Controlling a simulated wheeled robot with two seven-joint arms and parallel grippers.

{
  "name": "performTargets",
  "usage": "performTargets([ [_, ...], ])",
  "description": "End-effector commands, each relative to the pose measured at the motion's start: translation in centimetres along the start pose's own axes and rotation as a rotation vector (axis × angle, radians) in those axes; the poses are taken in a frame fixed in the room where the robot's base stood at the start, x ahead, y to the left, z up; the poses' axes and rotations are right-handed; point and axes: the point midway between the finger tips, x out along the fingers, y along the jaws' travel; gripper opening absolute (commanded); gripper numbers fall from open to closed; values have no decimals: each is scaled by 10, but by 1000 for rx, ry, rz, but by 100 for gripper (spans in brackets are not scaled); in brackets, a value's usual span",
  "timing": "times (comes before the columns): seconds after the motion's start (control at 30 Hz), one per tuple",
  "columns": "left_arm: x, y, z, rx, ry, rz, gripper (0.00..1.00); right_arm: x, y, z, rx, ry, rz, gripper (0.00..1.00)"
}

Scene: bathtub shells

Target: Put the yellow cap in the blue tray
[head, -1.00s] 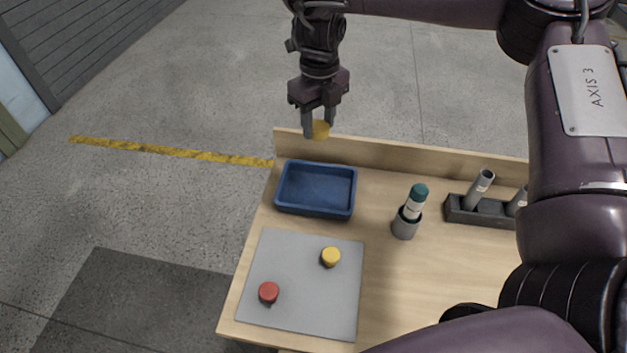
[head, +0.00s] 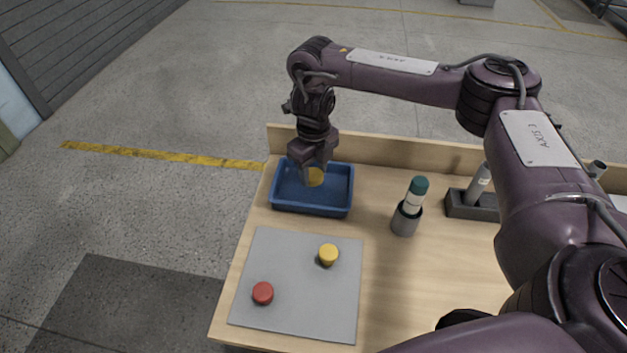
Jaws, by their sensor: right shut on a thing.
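My right gripper (head: 314,178) points down over the blue tray (head: 312,208), its fingers shut on a yellow cap (head: 315,177). The cap shows between and just beside the fingertips, inside the tray's outline; I cannot tell whether it touches the tray floor. Another yellow cap (head: 328,254) sits on the grey mat (head: 298,310) in front of the tray. My left gripper is not in view.
A red cap (head: 263,293) lies on the mat's left part. A teal-topped tube (head: 414,195) stands in a grey cup (head: 405,221) right of the tray. A dark rack (head: 470,206) with grey tubes is farther right. A low wooden ledge (head: 375,150) runs behind the tray.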

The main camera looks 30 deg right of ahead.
Motion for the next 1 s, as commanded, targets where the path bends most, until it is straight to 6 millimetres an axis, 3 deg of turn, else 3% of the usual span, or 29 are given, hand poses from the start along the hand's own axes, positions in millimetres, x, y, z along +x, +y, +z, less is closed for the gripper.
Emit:
performTargets([
  [0.03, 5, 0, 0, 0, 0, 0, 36, 13, 1, -1, 0, 5, 3, 19],
  [0.17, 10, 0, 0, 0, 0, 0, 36, 29, 1, -1, 1, 4, 2, 19],
  [0.6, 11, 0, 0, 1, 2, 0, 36, 35, 0, -1, 0, 3, 1, 19],
  [0.63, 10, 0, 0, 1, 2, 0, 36, 33, 0, -1, 0, 2, 1, 45],
  [0.77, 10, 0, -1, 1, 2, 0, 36, 33, 0, -1, 0, 2, 1, 62],
  [1.0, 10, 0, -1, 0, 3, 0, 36, 33, 0, -1, 0, 2, 1, 63],
])
